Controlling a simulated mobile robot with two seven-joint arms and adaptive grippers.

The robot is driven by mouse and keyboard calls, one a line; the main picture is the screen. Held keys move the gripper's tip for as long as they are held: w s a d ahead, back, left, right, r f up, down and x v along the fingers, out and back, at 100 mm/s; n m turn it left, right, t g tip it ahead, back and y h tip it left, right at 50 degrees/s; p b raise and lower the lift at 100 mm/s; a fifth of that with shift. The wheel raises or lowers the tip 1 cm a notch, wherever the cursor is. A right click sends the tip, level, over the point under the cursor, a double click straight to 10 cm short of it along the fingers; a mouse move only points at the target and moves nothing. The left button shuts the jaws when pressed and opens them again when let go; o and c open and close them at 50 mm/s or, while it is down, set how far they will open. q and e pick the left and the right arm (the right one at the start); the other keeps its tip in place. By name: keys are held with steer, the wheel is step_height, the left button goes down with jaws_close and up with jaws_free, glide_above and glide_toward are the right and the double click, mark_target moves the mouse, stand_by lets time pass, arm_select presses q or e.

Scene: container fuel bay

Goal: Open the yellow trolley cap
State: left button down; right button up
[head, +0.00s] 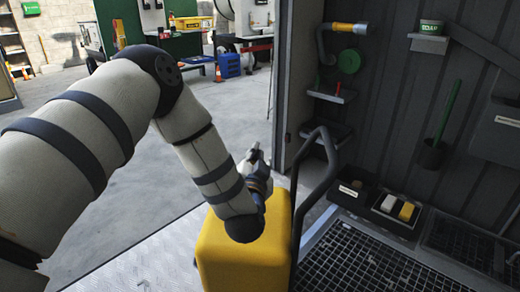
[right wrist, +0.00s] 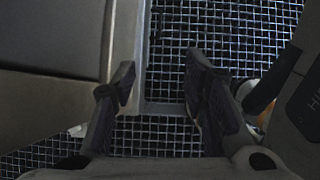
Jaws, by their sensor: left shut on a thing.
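The yellow trolley (head: 220,250) stands low in the middle of the head view, with a dark curved handle (head: 322,160) on its right. My left arm reaches over its top. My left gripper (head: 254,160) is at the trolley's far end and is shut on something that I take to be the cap. The cap itself is hidden behind my wrist and fingers, so I cannot see its seat or angle. My right gripper (right wrist: 160,78) shows in the right wrist view, open and empty over metal grating, with its two dark fingers apart.
Dark metal grating (head: 365,262) covers the floor right of the trolley. A shallow tray (head: 381,219) with small white and yellow items lies by the container wall (head: 385,110). Small shelves and a green tool (head: 447,112) hang there. Concrete floor is clear at the left.

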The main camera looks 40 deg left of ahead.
arm_select(q)
steer(key=c, duration=1.7)
jaws_free()
steer(key=v, duration=1.2)
